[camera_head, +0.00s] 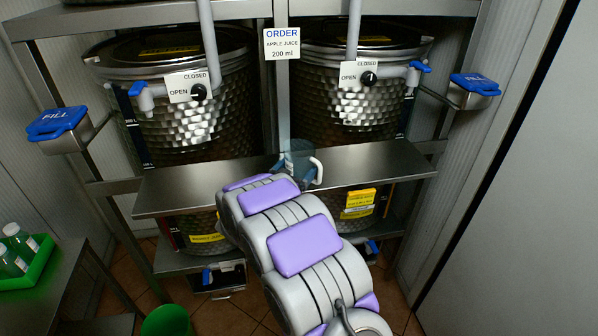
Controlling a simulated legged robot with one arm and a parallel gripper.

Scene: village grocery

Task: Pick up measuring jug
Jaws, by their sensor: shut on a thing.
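The measuring jug (299,159) is a small, see-through bluish vessel with a white handle (318,171) on its right side. It shows at the middle of the steel shelf, just beyond the far end of my arm. My gripper (281,166) is mostly hidden behind my arm links, with only a small dark part showing at the jug's left side. It is shut on the jug. The jug's lower part is hidden, so I cannot tell whether it touches the shelf.
An order sign (282,44) reads apple juice, 200 ml. Blue FILL pads (57,122) flank the rack. A green tray (28,275) with bottles stands at left, a green bin (166,322) below.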

